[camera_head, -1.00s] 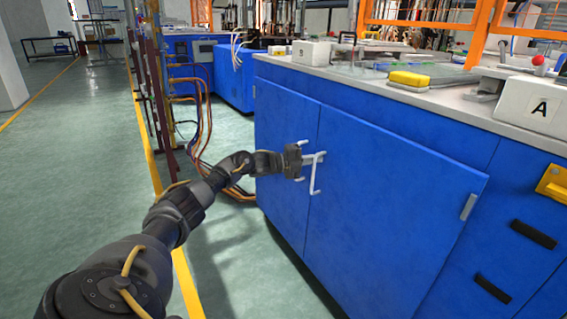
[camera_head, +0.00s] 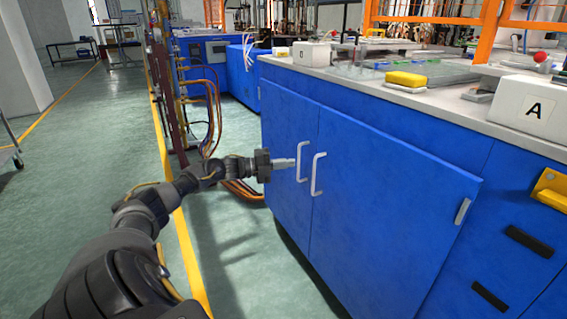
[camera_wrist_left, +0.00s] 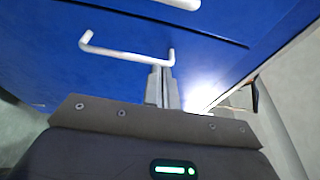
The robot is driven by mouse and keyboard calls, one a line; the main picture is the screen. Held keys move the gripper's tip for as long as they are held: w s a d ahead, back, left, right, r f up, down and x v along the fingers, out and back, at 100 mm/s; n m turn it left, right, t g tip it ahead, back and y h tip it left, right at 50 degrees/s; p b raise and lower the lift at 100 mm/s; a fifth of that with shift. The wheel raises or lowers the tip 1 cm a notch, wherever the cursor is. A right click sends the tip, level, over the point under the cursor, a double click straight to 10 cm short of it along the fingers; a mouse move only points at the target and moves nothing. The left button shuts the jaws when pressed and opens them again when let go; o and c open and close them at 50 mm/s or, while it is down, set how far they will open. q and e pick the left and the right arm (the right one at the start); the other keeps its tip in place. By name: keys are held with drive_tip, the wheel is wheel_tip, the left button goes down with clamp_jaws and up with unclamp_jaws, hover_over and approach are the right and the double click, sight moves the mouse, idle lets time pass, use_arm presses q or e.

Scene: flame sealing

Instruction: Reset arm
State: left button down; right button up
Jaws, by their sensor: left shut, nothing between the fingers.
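My left gripper (camera_head: 291,163) is shut and empty, in front of the blue cabinet. Its fingertips are close to the left white door handle (camera_head: 303,161); I cannot tell from the head view whether they touch it. The right handle (camera_head: 318,174) stands just beyond. In the left wrist view the closed fingers (camera_wrist_left: 161,90) point at the cabinet front, near one end of a white handle (camera_wrist_left: 125,54). Part of the other handle (camera_wrist_left: 178,3) shows at the top edge. My right gripper is not in view.
The blue cabinet (camera_head: 385,205) fills the right side, with a yellow block (camera_head: 406,79) and a white box marked A (camera_head: 533,106) on its worktop. Cables (camera_head: 213,120) hang behind my arm. Open green floor (camera_head: 80,150) lies to the left.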

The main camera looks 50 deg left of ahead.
use_arm(q)
drive_tip(key=shift+s+a, duration=0.15)
drive_tip(key=shift+s, duration=0.25)
